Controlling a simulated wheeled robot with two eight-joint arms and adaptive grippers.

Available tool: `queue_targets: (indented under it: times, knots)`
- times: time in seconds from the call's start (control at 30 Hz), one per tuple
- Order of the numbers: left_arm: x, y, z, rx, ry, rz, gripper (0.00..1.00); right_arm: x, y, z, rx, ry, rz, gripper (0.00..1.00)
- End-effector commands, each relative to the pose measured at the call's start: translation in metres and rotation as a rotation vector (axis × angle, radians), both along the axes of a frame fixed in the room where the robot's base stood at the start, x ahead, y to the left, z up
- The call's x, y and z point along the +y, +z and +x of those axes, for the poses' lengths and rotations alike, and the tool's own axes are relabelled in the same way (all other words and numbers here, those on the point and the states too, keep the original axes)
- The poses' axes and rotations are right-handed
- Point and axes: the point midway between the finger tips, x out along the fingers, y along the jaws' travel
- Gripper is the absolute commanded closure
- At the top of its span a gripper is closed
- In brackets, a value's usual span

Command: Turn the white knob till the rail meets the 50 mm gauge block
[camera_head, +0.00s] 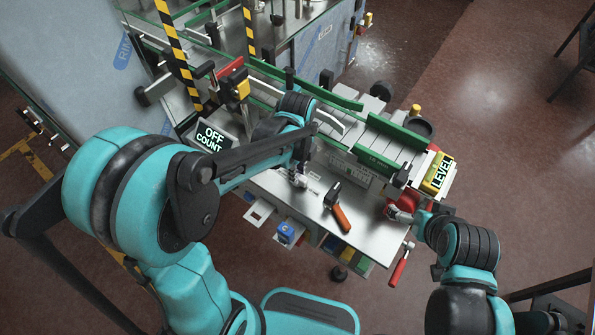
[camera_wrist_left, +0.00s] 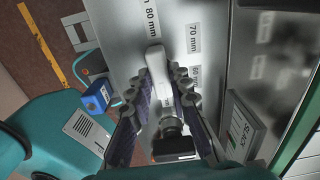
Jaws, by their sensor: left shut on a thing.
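My left gripper (camera_head: 300,178) points down over the left part of the grey worktop. In the left wrist view its fingers (camera_wrist_left: 163,92) close on a long pale block (camera_wrist_left: 158,70), which has a black part below it; I cannot tell if this is the 50 mm gauge block. Labels reading 80 mm (camera_wrist_left: 151,18) and 70 mm (camera_wrist_left: 194,38) are beside it. Green-edged rails (camera_head: 345,132) run behind the worktop. My right gripper (camera_head: 397,213) is at a red wheel (camera_head: 408,200); its finger opening is unclear. I cannot make out the white knob.
A hammer-like tool with an orange handle (camera_head: 341,217) lies on the worktop (camera_head: 300,213) between my grippers. A blue box (camera_head: 285,235) hangs at the front edge. A display reads OFF COUNT (camera_head: 211,136), and a yellow LEVEL sign (camera_head: 438,173) stands right.

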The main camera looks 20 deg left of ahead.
Motion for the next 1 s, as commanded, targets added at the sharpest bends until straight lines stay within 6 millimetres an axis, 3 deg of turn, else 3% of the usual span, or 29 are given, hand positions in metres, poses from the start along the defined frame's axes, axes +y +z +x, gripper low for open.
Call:
queue_targets:
  times: [0.2, 0.23, 0.3, 0.67, 0.77, 1.0]
  knots:
    - [0.0, 0.0, 0.0, 0.0, 0.001, 0.0, 1.0, 0.0, 0.0, 0.0, 0.0, 0.0, 0.0, 0.0]
    - [0.0, 0.0, 0.0, 0.0, 0.001, 0.0, 0.73, 0.0, 0.0, 0.0, 0.0, 0.0, 0.0, 0.0]
    - [0.0, 0.0, 0.0, 0.0, 0.001, 0.0, 0.6, 0.0, 0.0, 0.0, 0.0, 0.0, 0.0, 0.0]
    - [0.0, 0.004, 0.0, 0.0, 0.001, 0.0, 0.6, 0.0, 0.0, 0.0, 0.0, 0.0, 0.0, 0.0]
    - [0.0, 0.017, 0.0, 0.0, 0.001, 0.0, 0.6, 0.0, 0.0, 0.0, 0.0, 0.0, 0.0, 0.0]
    - [0.0, 0.068, -0.001, 0.0, 0.001, 0.0, 0.6, 0.0, 0.0, 0.0, 0.0, 0.0, 0.0, 0.0]
